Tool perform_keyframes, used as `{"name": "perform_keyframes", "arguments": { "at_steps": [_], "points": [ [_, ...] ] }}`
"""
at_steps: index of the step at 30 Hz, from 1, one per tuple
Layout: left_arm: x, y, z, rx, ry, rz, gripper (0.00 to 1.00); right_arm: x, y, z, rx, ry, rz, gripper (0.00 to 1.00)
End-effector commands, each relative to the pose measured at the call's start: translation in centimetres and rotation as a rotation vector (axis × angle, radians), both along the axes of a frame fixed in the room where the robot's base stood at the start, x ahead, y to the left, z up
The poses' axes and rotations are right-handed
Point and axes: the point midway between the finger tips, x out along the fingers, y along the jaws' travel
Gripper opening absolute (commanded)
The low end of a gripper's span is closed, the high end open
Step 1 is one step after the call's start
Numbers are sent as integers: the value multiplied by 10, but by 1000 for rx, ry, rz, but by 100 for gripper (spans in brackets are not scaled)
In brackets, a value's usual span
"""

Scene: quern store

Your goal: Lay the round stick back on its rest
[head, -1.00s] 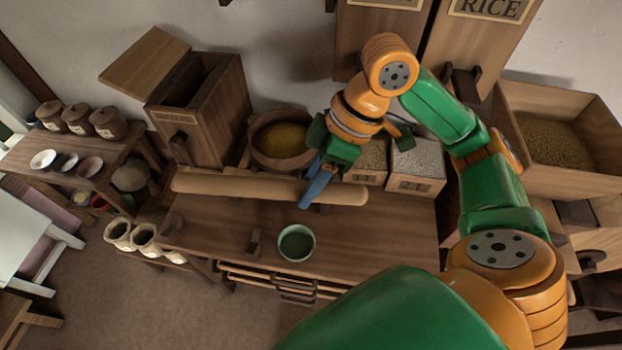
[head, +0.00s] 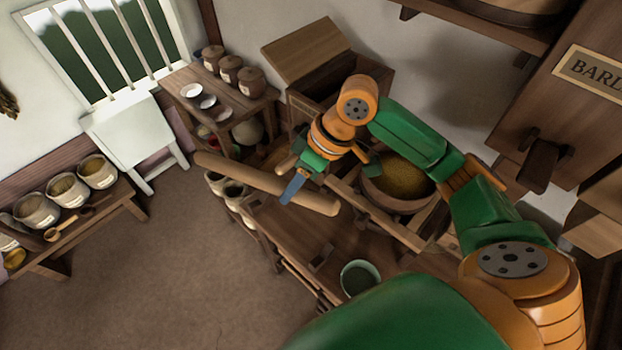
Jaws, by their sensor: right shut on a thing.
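The round stick (head: 235,178) is a long, pale wooden rod in the middle left of the head view. My right gripper (head: 291,190) is shut on it, nearer its right end. The stick is held above the left end of the wooden bench (head: 345,232), slanting down to the right, and its left end reaches past the bench. I cannot tell for sure which piece is its rest: a long wooden bar (head: 395,225) lies along the bench before the bowl, and a small dark block (head: 321,256) stands on the bench top. My left gripper is not in view.
A wide bowl of yellow grain (head: 400,180) and a green bowl (head: 360,277) stand at the bench. An open-lidded wooden bin (head: 335,85) and a shelf with lidded jars (head: 250,82) stand behind. Pale jars (head: 225,185) sit below the stick. The floor at lower left is clear.

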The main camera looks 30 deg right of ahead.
Motion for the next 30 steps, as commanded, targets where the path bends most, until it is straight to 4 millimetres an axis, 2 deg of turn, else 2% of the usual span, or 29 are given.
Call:
{"name": "perform_keyframes", "arguments": {
  "at_steps": [7, 12, 15, 18, 23, 30],
  "points": [
    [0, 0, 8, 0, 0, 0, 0, 21, 0, -72, 15, 21, -182, 0],
    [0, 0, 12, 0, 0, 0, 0, 18, -8, -130, 26, 27, -285, 0],
    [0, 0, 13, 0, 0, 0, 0, 12, -13, -155, 34, 27, -320, 0],
    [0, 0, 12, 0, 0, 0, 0, 9, -16, -167, 40, 26, -337, 0],
    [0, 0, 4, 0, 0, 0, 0, 9, -17, -177, 42, 23, -339, 0],
    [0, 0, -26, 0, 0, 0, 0, 10, -16, -204, 42, 23, -339, 0]
  ]
}}
